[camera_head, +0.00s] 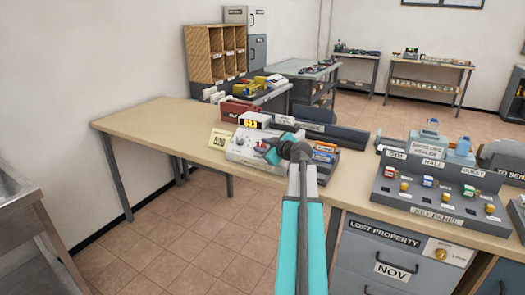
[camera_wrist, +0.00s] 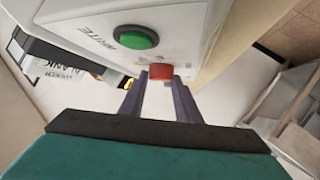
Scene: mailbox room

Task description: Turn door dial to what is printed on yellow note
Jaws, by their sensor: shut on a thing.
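The yellow note (camera_head: 219,139) stands at the back left of the long table, with "520" or similar printed on it; the digits are small. Beside it is a white control box (camera_head: 238,150). A small display (camera_head: 254,120) with orange digits stands behind the box; its digits are hard to read. My gripper (camera_head: 269,152) reaches down to the box. My arm hides part of the box.
A grey key panel (camera_head: 440,190) with several coloured keys stands to the right on the table. Small boxes (camera_head: 324,152) lie close right of my gripper. The table's left end (camera_head: 150,118) is clear.

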